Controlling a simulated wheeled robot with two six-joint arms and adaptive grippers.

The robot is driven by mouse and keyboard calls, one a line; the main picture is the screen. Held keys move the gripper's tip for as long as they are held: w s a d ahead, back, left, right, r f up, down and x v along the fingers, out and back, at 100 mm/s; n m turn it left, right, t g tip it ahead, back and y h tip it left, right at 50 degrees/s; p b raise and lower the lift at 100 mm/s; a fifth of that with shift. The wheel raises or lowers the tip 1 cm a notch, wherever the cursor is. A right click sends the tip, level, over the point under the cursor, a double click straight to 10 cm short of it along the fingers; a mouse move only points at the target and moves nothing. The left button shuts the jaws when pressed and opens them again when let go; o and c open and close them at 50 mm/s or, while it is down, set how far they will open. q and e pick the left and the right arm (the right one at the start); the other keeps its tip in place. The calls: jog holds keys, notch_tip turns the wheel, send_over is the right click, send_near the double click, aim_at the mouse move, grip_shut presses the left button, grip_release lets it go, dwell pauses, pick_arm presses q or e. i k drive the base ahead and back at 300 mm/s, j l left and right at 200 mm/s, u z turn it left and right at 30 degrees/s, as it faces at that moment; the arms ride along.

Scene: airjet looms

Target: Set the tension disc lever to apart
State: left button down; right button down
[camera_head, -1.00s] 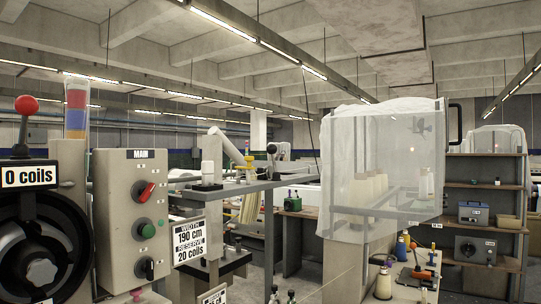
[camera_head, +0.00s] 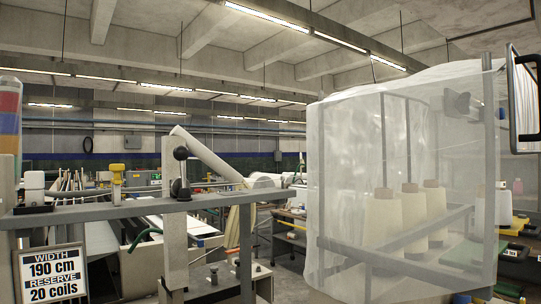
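Neither of my grippers is in view. Yarn cones (camera_head: 382,222) stand behind a translucent mesh cover (camera_head: 340,160) at the right.
A grey horizontal rail (camera_head: 110,210) crosses the left half, with a sign (camera_head: 50,275) reading width 190 cm, reserve 20 coils below it. A white jointed arm (camera_head: 207,154) shows behind the post. A black handle (camera_head: 525,95) sits at the right edge.

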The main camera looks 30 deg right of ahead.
aim_at(181, 153)
jog(key=k+l, duration=0.1)
jog(key=l, duration=0.6)
jog(key=l+u, duration=0.15)
jog(key=l, duration=0.55)
jog(key=k, duration=0.05)
